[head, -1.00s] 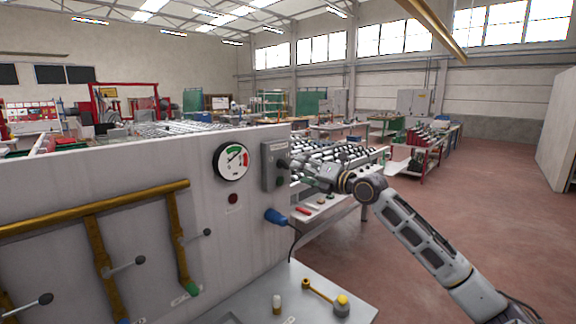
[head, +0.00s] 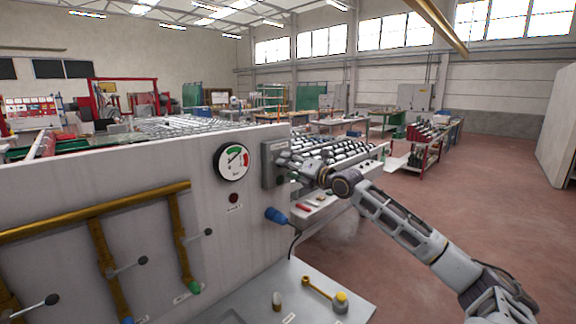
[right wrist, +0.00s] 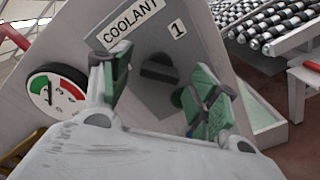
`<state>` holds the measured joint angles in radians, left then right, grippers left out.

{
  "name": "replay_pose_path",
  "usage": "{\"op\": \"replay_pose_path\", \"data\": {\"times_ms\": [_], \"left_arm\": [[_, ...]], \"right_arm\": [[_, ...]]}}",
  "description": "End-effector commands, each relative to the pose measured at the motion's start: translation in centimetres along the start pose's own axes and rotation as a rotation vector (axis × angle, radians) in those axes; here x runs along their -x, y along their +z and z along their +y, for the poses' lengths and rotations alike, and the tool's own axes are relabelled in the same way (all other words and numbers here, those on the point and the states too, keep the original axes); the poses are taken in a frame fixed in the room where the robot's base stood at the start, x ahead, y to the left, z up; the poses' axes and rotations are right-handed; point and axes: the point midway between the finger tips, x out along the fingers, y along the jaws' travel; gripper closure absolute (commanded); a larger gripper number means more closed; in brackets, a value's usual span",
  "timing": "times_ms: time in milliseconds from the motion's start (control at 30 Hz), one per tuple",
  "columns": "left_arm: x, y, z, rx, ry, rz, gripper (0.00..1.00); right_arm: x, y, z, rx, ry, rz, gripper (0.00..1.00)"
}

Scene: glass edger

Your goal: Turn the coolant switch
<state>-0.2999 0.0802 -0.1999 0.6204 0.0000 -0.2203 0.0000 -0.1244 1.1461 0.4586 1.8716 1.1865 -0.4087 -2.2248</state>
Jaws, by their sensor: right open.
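The coolant switch is a dark round knob (right wrist: 158,68) on a grey control box. The box bears a "COOLANT" label (right wrist: 128,18) and a "1" mark (right wrist: 177,30) in the right wrist view. The same box (head: 267,172) is on the right end of the machine's panel in the head view, where my gripper covers the knob. My right gripper (right wrist: 160,84) is open, one finger on each side of the knob in the picture; it is close in front of the box in the head view (head: 287,165). I cannot tell whether it touches. My left gripper is out of view.
A round gauge (head: 231,161) is left of the box; a blue plug (head: 276,215) is below it. Brass pipes (head: 110,210) with levers run along the panel. A roller table (head: 345,150) stands behind my right gripper. Open floor (head: 420,210) lies to the right.

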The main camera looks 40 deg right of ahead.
Motion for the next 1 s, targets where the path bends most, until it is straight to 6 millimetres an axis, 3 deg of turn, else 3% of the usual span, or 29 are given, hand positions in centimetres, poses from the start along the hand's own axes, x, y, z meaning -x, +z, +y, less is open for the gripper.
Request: {"op": "replay_pose_path", "data": {"times_ms": [633, 1000], "left_arm": [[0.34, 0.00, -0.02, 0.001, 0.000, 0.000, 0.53], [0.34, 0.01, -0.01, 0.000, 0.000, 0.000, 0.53]], "right_arm": [[-0.92, 0.06, -0.01, 0.003, -0.001, -0.001, 0.39], [-0.92, 0.04, -0.02, 0.002, -0.001, -0.001, 0.85]]}}
